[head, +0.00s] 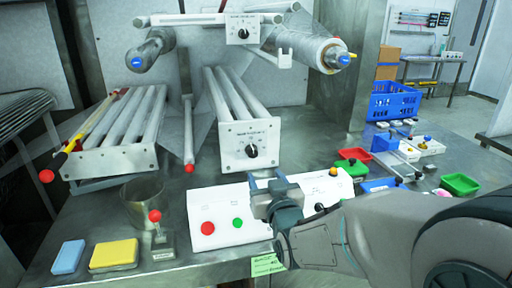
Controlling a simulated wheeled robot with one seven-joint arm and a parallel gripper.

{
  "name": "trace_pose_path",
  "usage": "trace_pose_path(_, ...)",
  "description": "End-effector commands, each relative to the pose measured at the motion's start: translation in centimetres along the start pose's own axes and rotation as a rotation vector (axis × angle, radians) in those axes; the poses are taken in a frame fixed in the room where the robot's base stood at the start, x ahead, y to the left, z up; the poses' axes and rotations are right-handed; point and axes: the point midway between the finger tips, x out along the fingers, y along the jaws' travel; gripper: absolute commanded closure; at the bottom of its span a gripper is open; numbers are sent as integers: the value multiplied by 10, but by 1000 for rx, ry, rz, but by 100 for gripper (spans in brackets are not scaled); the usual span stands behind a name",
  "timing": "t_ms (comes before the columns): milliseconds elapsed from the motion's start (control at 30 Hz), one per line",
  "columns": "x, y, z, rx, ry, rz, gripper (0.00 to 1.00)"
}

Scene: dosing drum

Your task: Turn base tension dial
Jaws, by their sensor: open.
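Two black dials show in the head view, each on a white plate with a label too small to read. The lower dial (251,151) is on the front plate of the middle roller unit (232,132). The upper dial (243,33) is on the crossbar unit between the film rolls. I cannot tell from the labels which is the base tension dial. My gripper (265,177) is open and appears empty. It is in front of and below the lower dial in the picture, over the white control box, apart from both dials.
The white control box (215,202) has a red button (208,229) and a green button (238,223); my gripper and arm hide part of it. A metal cup (143,204), a red-knobbed lever (155,216) and sponges stand left. Red and green trays and a blue crate (393,101) are right.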

Motion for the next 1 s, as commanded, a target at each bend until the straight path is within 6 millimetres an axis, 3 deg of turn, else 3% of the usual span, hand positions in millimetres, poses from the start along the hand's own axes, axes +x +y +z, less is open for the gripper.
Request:
trace_pose_path(733,19,-1,-3,-1,-9,6,46)
trace_pose_path(1000,64,0,0,0,-3,8,46)
